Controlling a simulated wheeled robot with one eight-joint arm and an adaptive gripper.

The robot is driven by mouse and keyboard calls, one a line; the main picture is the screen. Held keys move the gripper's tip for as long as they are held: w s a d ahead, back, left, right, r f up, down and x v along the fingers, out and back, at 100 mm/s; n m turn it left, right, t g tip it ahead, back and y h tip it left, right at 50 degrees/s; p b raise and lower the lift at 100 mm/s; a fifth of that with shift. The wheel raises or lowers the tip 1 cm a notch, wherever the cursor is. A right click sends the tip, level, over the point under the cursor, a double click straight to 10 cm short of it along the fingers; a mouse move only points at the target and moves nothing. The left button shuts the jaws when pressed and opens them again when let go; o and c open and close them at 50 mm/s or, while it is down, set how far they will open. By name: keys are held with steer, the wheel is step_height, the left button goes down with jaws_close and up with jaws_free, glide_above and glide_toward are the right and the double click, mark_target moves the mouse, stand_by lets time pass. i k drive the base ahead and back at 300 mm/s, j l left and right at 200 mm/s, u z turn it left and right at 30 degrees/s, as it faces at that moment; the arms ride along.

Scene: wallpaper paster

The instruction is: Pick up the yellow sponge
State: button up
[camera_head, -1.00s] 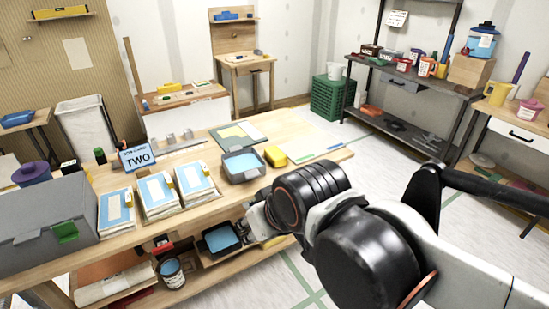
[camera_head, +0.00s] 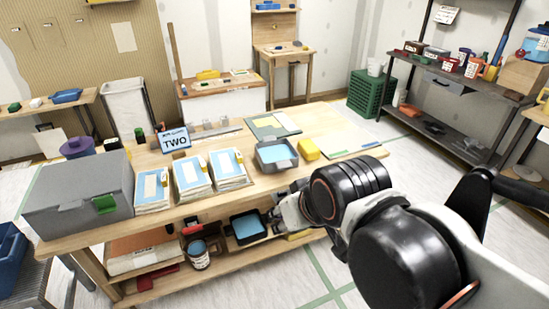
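A yellow block that looks like the sponge (camera_head: 308,149) lies on the wooden workbench (camera_head: 345,127), just right of a grey tray with blue inside (camera_head: 277,154). Nothing touches it from above. My gripper (camera_head: 281,213) is in front of the bench's front edge, below and nearer than the yellow block and apart from it. Its fingers point left, near the lower shelf. They are small and partly hidden by my wrist, so their opening cannot be told.
Blue-and-cream packs (camera_head: 192,175), a "TWO" sign (camera_head: 174,140) and a grey box (camera_head: 78,190) fill the bench's left. Below are a dark tray (camera_head: 248,227) and a can (camera_head: 198,255). Thin sheets (camera_head: 350,151) lie right of the block. Floor at the right is open.

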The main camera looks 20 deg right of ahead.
mark_target(308, 149)
steer(key=i+l, duration=0.45)
steer(key=i, duration=0.2)
steer(key=i+l, duration=0.45)
steer(key=i, duration=0.15)
steer(key=l+z, duration=0.05)
